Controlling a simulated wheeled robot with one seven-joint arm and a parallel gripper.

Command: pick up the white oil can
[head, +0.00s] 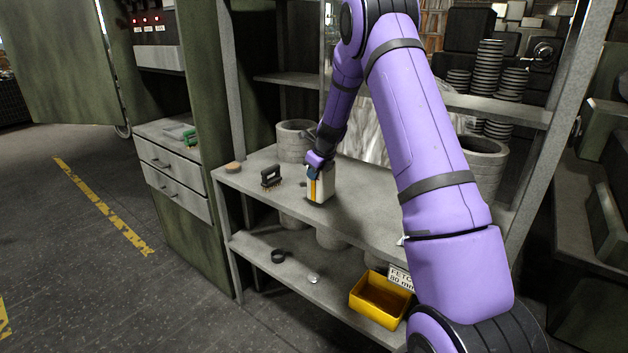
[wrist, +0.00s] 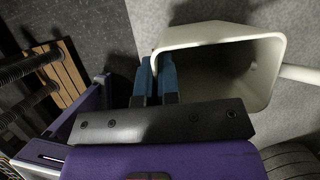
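The white oil can (head: 326,184) stands upright on the upper grey shelf, with an orange strip on its near side in the head view. In the wrist view the can (wrist: 268,62) shows as a hollow white vessel with an open top and a white bar sticking out to the right. My gripper (head: 313,168) is at the can's upper left edge. In the wrist view the blue fingertips of my gripper (wrist: 156,68) are close together with the can's left wall between them, and look shut on it. The can's base is hidden in the wrist view.
A black-handled brush (head: 270,177) and a small round tan item (head: 233,167) lie left of the can. Grey rings (head: 294,140) stand behind it. A yellow bin (head: 380,297) and a black ring (head: 278,256) are on the lower shelf.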

